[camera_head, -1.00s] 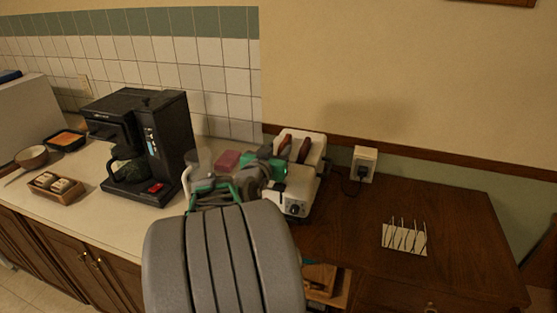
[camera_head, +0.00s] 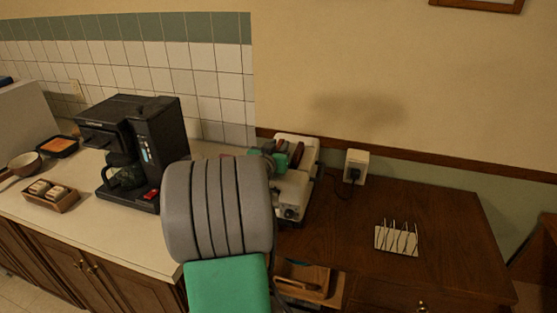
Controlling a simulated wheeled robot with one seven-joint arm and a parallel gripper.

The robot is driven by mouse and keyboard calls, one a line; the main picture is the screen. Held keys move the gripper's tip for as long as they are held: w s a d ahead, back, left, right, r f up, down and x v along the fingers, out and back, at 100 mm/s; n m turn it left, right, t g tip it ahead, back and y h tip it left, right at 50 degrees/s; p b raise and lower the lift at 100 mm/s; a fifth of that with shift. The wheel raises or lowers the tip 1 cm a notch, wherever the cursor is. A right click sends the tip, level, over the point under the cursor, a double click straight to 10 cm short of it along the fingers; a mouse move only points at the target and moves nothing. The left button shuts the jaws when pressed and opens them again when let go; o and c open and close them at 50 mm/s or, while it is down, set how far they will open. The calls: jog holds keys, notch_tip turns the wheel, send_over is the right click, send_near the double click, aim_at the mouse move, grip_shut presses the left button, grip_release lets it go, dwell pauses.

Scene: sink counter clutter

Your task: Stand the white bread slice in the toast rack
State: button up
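The toast rack (camera_head: 397,240), a pale base with thin upright wires, stands on the brown wooden cabinet at the right. Its slots look empty. A white toaster (camera_head: 293,195) stands at the cabinet's left end by the wall, with brown slices (camera_head: 297,157) showing at its top. I cannot make out a white bread slice. My gripper (camera_head: 270,158) is at the toaster's upper left, small and mostly hidden behind my grey and green arm. Whether its fingers are open or shut, or hold anything, does not show.
A black coffee maker (camera_head: 140,150) stands left of my arm on the pale counter (camera_head: 85,205). A wooden box (camera_head: 50,197), a bowl (camera_head: 25,163) and a dark tray (camera_head: 57,147) are farther left. A wall socket (camera_head: 356,166) has a plug and cord. The cabinet top around the rack is clear.

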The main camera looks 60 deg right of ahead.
grip_shut()
dwell(1.1)
